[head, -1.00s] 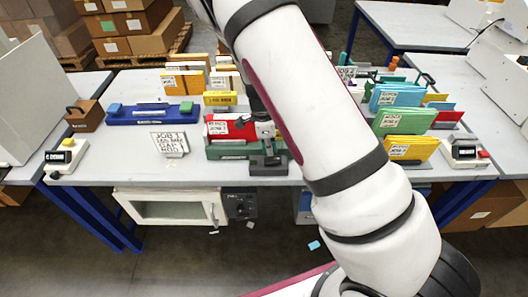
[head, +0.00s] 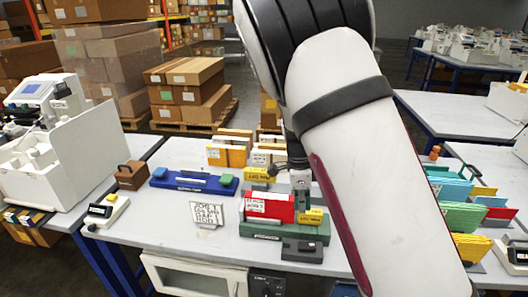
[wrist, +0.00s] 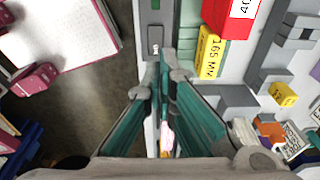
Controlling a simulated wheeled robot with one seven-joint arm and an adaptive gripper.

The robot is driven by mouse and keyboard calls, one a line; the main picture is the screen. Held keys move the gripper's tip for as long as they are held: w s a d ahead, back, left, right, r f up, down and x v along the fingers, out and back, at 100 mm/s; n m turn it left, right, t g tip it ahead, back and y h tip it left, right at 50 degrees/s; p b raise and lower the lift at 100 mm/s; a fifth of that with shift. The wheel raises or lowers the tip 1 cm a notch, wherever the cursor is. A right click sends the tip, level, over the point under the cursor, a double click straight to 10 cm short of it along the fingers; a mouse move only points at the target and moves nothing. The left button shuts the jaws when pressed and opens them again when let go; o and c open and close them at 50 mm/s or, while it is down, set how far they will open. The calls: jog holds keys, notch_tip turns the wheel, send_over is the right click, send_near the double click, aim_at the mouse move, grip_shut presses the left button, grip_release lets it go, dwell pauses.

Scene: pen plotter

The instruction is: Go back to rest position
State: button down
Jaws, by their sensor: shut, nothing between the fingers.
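My gripper (wrist: 166,75) shows in the wrist view with its two teal-sided fingers drawn together and nothing held. In the head view my white arm crosses the right half and hides part of the bench; the fingertips cannot be made out there. The red block (head: 268,207) sits on the green base (head: 262,230) near the bench's front.
The bench (head: 150,225) also carries a blue holder (head: 192,182), a white sign (head: 207,214) and a brown box (head: 131,175). Colored folders (head: 463,217) stand at the right. A white cabinet (head: 190,275) is under the bench. Stacked cartons (head: 187,85) stand behind.

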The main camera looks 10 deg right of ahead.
jog(key=s+a+r+n+t+y, duration=0.2)
jog(key=s+r+n+y, duration=0.1)
jog(key=s+r+n, duration=1.15)
jog(key=s+r+n+t+h, duration=0.1)
jog(key=s+r+n, duration=0.2)
jog(key=s, duration=0.3)
jog(key=s+d+r+n+t, duration=0.1)
jog(key=s+r+n+t, duration=0.1)
jog(key=s+r+n, duration=0.2)
jog(key=shift+s+d+r+h, duration=0.15)
jog(key=shift+s+r+h, duration=0.3)
jog(key=shift+s, duration=0.95)
